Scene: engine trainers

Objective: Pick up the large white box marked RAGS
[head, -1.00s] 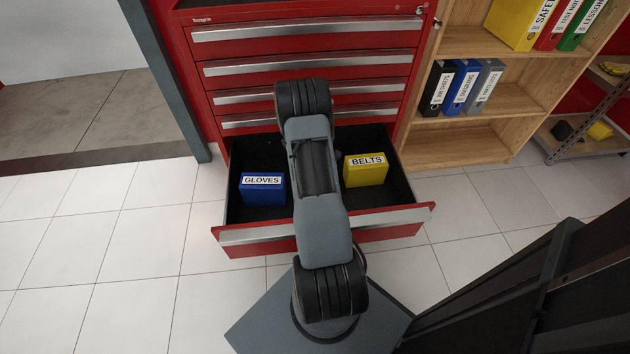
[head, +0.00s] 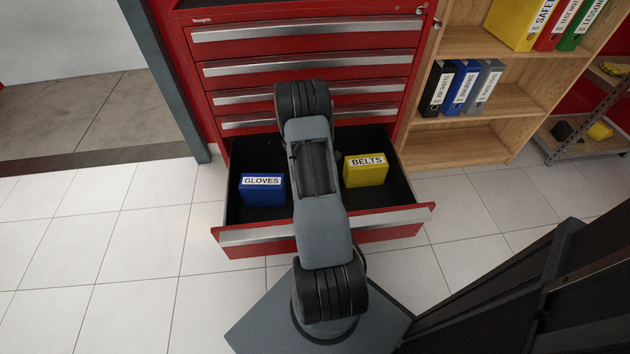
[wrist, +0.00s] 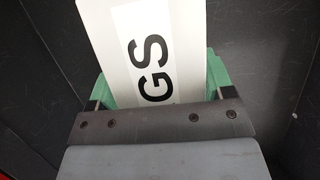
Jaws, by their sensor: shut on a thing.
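The white box (wrist: 110,50) fills the upper middle of the wrist view, with the letters "GS" showing on its label and the rest of the word hidden behind my gripper. My gripper (wrist: 155,92) is shut on the white box, with a green finger pad at each side of it. Dark drawer surfaces surround the box in the wrist view. In the head view my own arm hides both the box and my gripper. I cannot tell whether the box touches the drawer floor.
The open bottom drawer (head: 285,236) of the red cabinet holds a blue GLOVES box (head: 263,191) left of my arm and a yellow BELTS box (head: 366,171) right of it. A wooden shelf (head: 465,146) with binders stands at the right. Tiled floor is clear at the left.

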